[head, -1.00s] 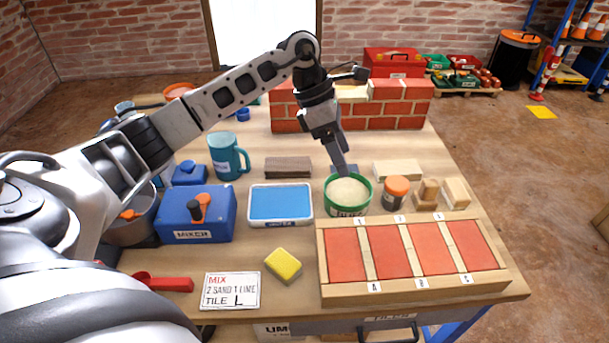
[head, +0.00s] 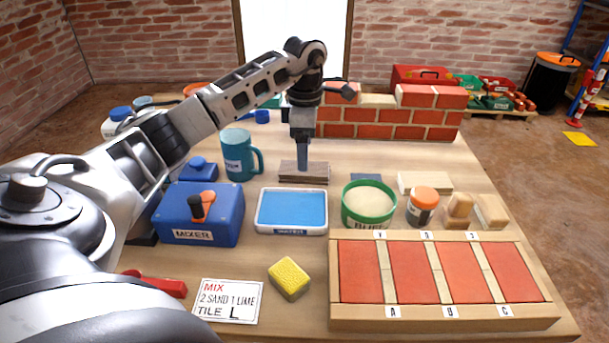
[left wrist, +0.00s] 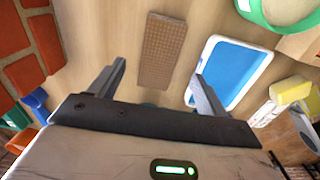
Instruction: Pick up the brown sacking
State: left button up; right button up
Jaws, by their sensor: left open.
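The brown sacking (head: 303,179) is a flat, folded brown block lying on the table behind the blue tray. It also shows in the left wrist view (left wrist: 158,45), with a woven grid texture. My left gripper (head: 303,167) points down over the sacking. In the left wrist view the gripper (left wrist: 160,71) is open, its fingers wide apart, one to each side of the sacking's line. Nothing is between the fingers, and the sacking appears below them. The exact height gap is hard to tell. My right gripper is not in view.
The blue tray (head: 292,211) lies in front of the sacking, the teal mug (head: 238,155) stands left, and the green tub (head: 369,222) stands to the right in front. A low brick wall (head: 382,122) stands behind. Bare table lies just right of the sacking.

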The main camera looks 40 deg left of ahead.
pick_arm(q)
notch_tip(320, 180, down, 4)
jog(key=shift+f+b, duration=0.2)
jog(key=shift+b, duration=0.7)
jog(key=shift+a+f, duration=0.1)
jog(key=shift+f, duration=0.3)
jog(key=c, duration=1.1)
jog(key=shift+o, duration=0.2)
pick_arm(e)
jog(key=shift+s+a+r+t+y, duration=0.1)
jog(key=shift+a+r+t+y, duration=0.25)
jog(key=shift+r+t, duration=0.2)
pick_arm(q)
jog(key=shift+r, duration=0.15)
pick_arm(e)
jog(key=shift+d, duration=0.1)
